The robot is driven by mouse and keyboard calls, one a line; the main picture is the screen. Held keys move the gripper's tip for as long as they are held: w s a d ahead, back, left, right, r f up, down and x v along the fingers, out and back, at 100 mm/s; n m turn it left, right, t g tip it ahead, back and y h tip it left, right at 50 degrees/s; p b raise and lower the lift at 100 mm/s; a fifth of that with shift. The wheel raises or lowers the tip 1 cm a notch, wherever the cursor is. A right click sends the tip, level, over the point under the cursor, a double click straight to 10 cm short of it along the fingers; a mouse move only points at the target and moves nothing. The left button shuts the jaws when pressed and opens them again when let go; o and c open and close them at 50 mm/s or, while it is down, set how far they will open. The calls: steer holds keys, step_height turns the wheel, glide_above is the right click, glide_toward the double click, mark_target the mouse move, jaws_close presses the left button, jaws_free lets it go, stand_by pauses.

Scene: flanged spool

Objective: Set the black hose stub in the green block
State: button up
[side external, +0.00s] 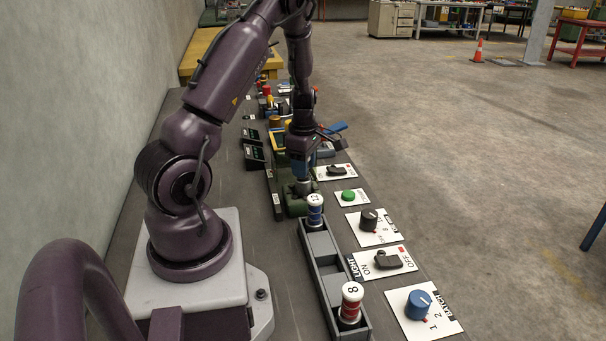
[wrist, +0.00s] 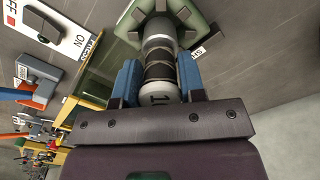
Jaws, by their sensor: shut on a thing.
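My gripper (wrist: 160,78) has blue fingers shut on the black hose stub (wrist: 160,65), a spool with white ends and a black middle. Part of a number shows on its near white end. The green block (wrist: 206,14) lies just beyond the stub's far end in the wrist view. In the side view my gripper (side external: 303,165) points down over the green block (side external: 294,206), with the stub's grey lower end (side external: 303,187) at the block's top. I cannot tell whether the stub is inside the block or just above it.
A grey tray (side external: 318,262) in front of the block holds a blue-banded spool (side external: 315,208) close by and a red-banded spool (side external: 350,302) at its near end. Switch plates with knobs (side external: 418,304) line the right side. A green button (side external: 348,195) stands right of the block.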

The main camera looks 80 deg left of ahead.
steer(key=shift+f, duration=1.35)
steer(key=shift+f, duration=0.3)
steer(key=o, duration=1.1)
